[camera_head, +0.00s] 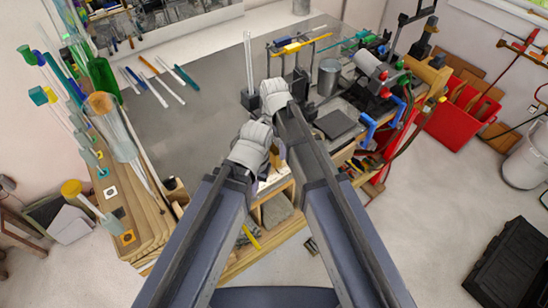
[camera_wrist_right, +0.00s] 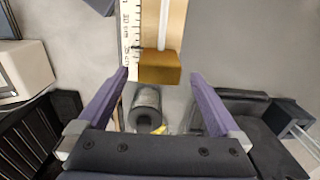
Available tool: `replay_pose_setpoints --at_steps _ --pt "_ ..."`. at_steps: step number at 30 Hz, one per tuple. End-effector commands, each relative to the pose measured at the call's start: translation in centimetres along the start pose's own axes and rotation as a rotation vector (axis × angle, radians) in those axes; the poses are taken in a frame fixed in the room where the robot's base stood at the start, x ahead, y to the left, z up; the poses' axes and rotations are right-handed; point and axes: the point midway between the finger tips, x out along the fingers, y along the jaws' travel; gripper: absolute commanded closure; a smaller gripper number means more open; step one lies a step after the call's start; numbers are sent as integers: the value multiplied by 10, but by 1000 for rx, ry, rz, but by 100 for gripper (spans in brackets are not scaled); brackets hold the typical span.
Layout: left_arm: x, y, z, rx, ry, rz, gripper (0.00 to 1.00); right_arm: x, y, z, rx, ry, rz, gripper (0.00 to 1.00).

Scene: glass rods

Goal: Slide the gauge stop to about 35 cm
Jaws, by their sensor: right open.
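In the right wrist view the gauge stop (camera_wrist_right: 158,67) is a brown-gold block at the lower end of a tan gauge bar (camera_wrist_right: 178,25). A white scale strip (camera_wrist_right: 126,35) with black marks runs along the bar's left side; its small numbers are hard to read. A pale rod (camera_wrist_right: 164,25) lies along the bar. My right gripper (camera_wrist_right: 159,76) is open, one finger on each side of the stop, with gaps visible. In the head view my right gripper (camera_head: 275,95) is beyond my left gripper (camera_head: 250,148); their fingers are mostly hidden.
A dark cylinder (camera_wrist_right: 146,108) shows between my right fingers. On the grey bench (camera_head: 215,100) a crowded group of tools stands right of my grippers, with a metal can (camera_head: 328,76). Several thin rods (camera_head: 160,85) lie at the back left. The bench's middle left is clear.

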Motion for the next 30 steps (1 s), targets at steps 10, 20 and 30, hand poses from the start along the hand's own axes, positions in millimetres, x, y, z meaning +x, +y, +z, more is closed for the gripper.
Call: replay_pose_setpoints --at_steps 10,20,30 --pt "50 5 -3 0 2 -1 100 50 0 0 0 0 0 0" --pt "59 5 -4 4 1 -1 100 59 0 0 0 0 0 0" --pt "58 5 -4 4 1 -1 100 59 0 0 0 0 0 24"
